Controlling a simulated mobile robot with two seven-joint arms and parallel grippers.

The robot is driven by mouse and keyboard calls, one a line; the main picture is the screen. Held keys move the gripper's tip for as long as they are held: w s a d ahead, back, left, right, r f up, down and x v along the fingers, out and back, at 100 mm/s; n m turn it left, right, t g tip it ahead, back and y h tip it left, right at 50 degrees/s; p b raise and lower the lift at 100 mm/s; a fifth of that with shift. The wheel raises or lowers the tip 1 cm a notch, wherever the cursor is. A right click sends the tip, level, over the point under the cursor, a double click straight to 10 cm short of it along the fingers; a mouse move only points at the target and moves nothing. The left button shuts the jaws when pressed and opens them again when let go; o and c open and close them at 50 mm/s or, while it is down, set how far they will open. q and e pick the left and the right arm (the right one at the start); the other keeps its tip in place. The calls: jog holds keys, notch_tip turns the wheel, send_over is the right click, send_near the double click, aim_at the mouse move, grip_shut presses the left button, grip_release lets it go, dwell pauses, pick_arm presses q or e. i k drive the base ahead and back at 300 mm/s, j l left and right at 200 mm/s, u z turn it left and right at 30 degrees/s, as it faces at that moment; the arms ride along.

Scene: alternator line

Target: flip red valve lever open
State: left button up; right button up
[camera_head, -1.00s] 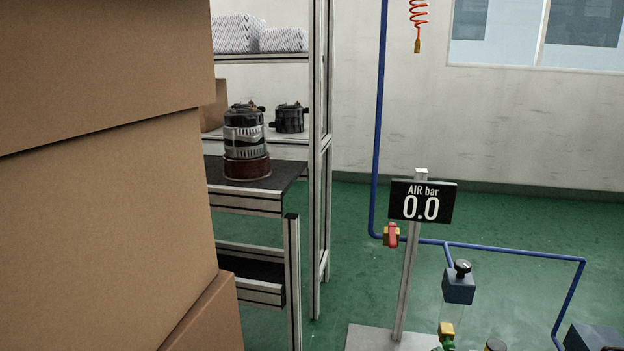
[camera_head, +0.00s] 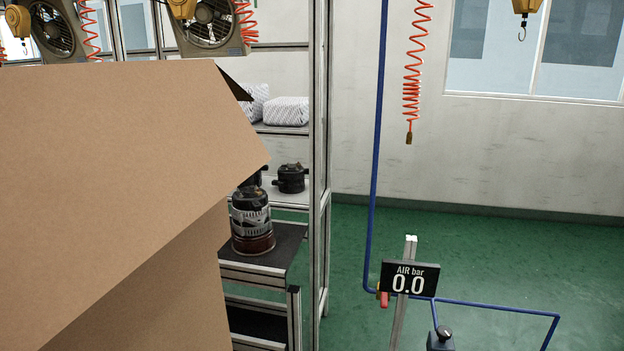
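The red valve lever (camera_head: 384,299) sits on the blue air pipe (camera_head: 369,240), low in the head view right of centre. It is partly hidden behind the left edge of the black gauge sign (camera_head: 409,279), which reads "AIR bar 0.0". The lever's exact angle is hard to tell at this size. Neither of my grippers is in view.
A large cardboard box (camera_head: 120,180) fills the left side, close to me. Behind it stand a metal shelf frame (camera_head: 319,150) and a bench with an alternator (camera_head: 252,222). Green floor (camera_head: 530,250) is open at right.

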aim_at(384, 298)
jog(key=i+l+u, duration=0.3)
jog(key=i+l, duration=0.25)
jog(key=i+l+u, duration=0.35)
jog(key=i+l, duration=0.2)
jog(key=l, duration=0.1)
